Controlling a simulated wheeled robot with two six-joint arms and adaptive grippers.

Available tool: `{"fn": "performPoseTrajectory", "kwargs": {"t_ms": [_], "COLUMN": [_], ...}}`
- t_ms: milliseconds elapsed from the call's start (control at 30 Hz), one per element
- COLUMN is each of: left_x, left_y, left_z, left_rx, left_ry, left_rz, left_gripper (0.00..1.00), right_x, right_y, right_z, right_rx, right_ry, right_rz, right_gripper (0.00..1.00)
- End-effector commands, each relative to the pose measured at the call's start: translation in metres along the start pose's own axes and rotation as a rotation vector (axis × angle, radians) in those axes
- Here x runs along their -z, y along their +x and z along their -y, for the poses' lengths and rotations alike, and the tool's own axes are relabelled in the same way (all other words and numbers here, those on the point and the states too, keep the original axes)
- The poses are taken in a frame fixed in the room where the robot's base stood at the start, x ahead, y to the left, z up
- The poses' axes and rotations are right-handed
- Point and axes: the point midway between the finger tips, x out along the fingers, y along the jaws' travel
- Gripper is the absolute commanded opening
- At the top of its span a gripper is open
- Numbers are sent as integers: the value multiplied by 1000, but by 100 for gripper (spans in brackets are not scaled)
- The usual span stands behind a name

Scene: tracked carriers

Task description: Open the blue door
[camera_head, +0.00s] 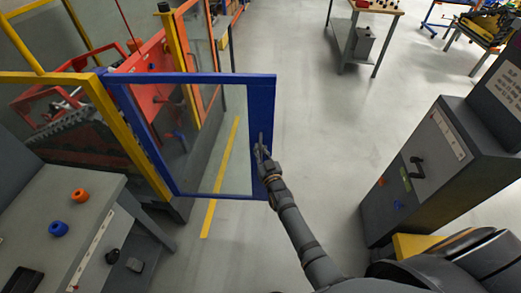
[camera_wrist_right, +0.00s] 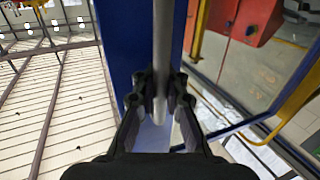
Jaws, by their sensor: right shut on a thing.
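The blue door (camera_head: 263,112) is a blue frame with a clear pane, hinged at its left to a yellow post. It stands swung out from the guard, over the floor. My right gripper (camera_head: 263,152) is at the door's right upright, shut on the grey bar handle. In the right wrist view the handle (camera_wrist_right: 163,45) runs upright between the fingers of my right gripper (camera_wrist_right: 160,100), with the blue door frame (camera_wrist_right: 125,40) behind it. My left gripper is in neither view.
A grey cabinet (camera_head: 425,170) stands at the right. Red machinery (camera_head: 145,75) is behind the yellow guard frame. The floor (camera_head: 330,140) between is clear.

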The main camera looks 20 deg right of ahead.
Motion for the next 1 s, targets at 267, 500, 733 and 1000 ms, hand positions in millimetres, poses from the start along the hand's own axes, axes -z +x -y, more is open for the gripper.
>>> {"fn": "performPoseTrajectory", "kwargs": {"t_ms": [267, 500, 733, 1000], "left_x": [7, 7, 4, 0], "left_y": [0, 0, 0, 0], "left_z": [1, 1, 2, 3], "left_rx": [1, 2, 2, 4], "left_ry": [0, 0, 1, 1], "left_rz": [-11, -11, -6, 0], "left_gripper": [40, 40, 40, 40], "right_x": [2, 2, 1, 0], "right_y": [1, 0, 0, -7], "right_z": [-1, -1, 0, 0], "right_rx": [-1, -1, 0, 0], "right_ry": [-4, -3, -2, -1], "right_rz": [-7, -5, -3, -1], "right_gripper": [0, 18, 35, 35]}}
